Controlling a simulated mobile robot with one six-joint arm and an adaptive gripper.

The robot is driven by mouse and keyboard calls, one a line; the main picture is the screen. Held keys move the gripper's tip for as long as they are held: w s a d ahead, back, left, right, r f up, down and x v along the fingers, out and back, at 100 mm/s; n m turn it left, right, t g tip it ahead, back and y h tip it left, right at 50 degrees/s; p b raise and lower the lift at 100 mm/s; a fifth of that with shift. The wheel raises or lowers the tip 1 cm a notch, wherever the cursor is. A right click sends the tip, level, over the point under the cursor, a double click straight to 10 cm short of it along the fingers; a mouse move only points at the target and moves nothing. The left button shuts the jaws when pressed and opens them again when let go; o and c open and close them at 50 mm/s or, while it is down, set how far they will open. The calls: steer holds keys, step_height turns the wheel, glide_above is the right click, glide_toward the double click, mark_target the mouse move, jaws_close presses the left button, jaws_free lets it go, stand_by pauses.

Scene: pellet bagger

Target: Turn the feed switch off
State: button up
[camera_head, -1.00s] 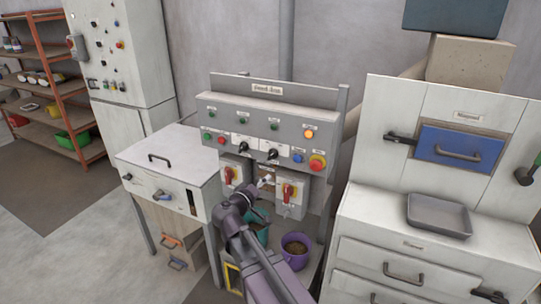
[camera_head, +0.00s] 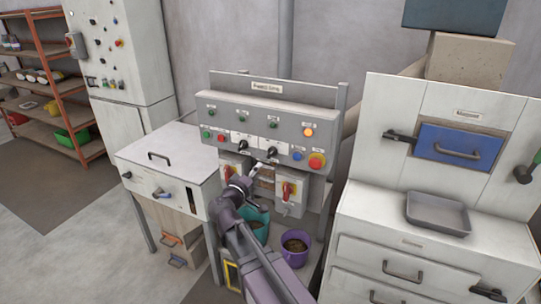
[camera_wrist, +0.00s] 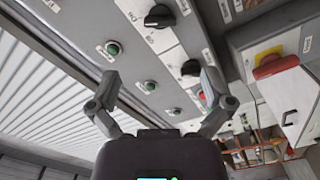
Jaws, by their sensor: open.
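The grey control panel (camera_head: 285,131) carries two black rotary switches, a left one (camera_head: 237,146) and a right one (camera_head: 271,152). Their labels are too small to read, so I cannot tell which is the feed switch. In the wrist view two black knobs show, an upper one (camera_wrist: 159,16) and a lower one (camera_wrist: 190,68). My gripper (camera_head: 258,169) is just below the panel's row of switches, between the two knobs. In the wrist view my gripper (camera_wrist: 158,78) has its fingers spread wide with nothing between them, and the lower knob is near the right fingertip.
The panel also bears green buttons, a lit amber lamp (camera_head: 308,132), a blue button (camera_head: 298,156) and a red mushroom button (camera_head: 317,161). Red-handled switch boxes (camera_head: 288,191) hang below. A purple bucket (camera_head: 296,247) and a teal bucket (camera_head: 258,224) stand underneath.

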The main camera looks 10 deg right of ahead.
mark_target(270, 155)
steer(key=x, duration=1.2)
steer(key=shift+w, duration=0.1)
steer(key=shift+c, duration=0.2)
steer(key=c, duration=1.1)
